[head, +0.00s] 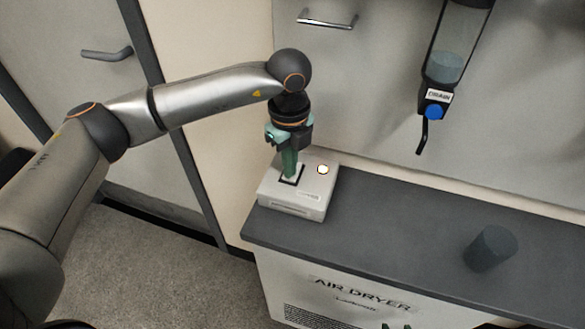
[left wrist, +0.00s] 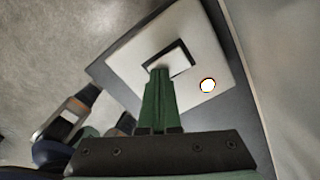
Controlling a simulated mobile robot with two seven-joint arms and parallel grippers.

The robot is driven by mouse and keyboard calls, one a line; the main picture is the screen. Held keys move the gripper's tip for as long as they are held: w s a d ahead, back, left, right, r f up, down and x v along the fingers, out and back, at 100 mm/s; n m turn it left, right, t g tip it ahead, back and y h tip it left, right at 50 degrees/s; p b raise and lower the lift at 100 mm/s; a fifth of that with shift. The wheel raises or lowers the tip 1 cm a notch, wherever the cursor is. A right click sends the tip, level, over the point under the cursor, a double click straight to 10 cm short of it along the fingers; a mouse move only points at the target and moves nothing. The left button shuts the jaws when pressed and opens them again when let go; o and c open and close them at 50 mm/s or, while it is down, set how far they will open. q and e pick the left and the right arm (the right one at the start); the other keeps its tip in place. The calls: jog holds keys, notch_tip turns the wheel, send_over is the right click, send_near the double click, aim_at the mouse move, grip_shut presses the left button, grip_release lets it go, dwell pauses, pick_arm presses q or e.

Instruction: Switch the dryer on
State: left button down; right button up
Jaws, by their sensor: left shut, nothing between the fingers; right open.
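The dryer is a low cabinet (head: 345,299) marked AIR DRYER with a dark top. A pale control box (head: 312,205) sits on its left end and also shows in the left wrist view (left wrist: 130,62). The box carries a switch in a black frame (left wrist: 184,59) and a glowing round lamp (head: 323,169). My left gripper (head: 289,176) is shut and empty, pointing down with its tips at the switch. The fingers hide part of the switch; I cannot tell whether they touch it.
A dark cylinder (head: 490,249) stands on the dryer top at the right. A clear bowl with a blue knob (head: 434,112) and a drain tube hangs above the back. The middle of the dryer top is clear. A wall panel rises behind it.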

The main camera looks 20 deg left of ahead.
pick_arm(q)
notch_tip(320, 180, up, 7)
jog(key=p, duration=0.4)
dwell(0.4)
dwell(0.4)
